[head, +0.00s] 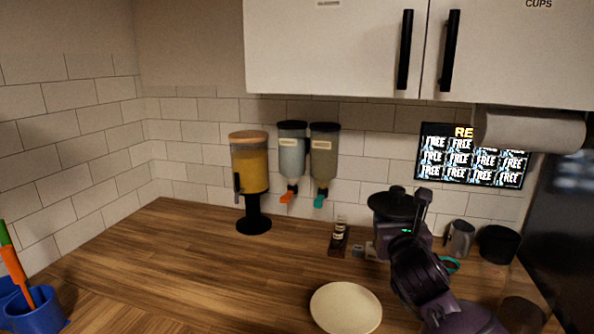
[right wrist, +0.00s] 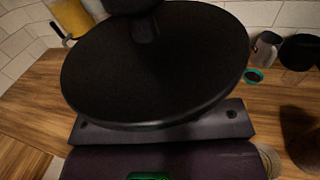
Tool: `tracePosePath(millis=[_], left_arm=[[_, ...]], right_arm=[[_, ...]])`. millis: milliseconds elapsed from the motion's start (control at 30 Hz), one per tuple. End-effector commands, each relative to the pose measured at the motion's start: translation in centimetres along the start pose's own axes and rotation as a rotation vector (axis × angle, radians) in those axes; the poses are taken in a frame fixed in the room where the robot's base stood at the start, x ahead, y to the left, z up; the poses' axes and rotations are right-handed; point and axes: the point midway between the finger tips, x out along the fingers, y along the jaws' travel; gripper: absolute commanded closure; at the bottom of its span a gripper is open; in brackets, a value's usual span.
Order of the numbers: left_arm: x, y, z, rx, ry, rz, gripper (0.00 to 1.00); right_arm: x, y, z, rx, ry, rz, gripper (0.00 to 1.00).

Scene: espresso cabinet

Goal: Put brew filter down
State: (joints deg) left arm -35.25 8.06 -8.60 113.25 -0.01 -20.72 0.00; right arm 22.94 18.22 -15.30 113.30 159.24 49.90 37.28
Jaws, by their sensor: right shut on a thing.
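The brew filter appears to be the round black disc with a knob (head: 394,205) on the right side of the head view. It fills the upper middle of the right wrist view as a wide black disc with a stem (right wrist: 150,75). My right gripper (head: 408,215) is shut on it and holds it above the right part of the wooden counter. The disc looks roughly level; its underside and the finger contact are hidden. My left gripper is not in view.
A cream plate (head: 345,309) lies at the counter front. A grey pitcher (head: 460,239) and black bowl (head: 498,245) stand at the right. A small bottle (head: 340,231) and juice dispenser (head: 250,165) stand at the back. The left-middle of the wooden counter (head: 190,270) is clear.

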Motion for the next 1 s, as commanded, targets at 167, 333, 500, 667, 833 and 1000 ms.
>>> tracePosePath(millis=[167,333,500,667,833,1000], left_arm=[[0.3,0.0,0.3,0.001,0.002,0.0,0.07],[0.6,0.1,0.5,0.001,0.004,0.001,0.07],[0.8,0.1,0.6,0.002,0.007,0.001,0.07],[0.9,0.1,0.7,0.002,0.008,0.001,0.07],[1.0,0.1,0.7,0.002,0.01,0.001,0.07],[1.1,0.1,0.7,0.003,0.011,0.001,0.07]], right_arm=[[-5.0,0.2,-3.7,0.002,0.003,0.034,0.77],[-9.0,0.2,-7.0,0.002,0.003,0.055,0.77],[-12.2,-0.1,-10.7,0.003,0.004,0.062,0.77],[-14.1,-0.6,-14.0,0.003,0.003,0.055,0.77],[-15.2,-1.3,-16.0,0.002,-0.001,0.043,0.77],[-15.5,-1.5,-16.6,-0.002,-0.003,0.041,0.77]])
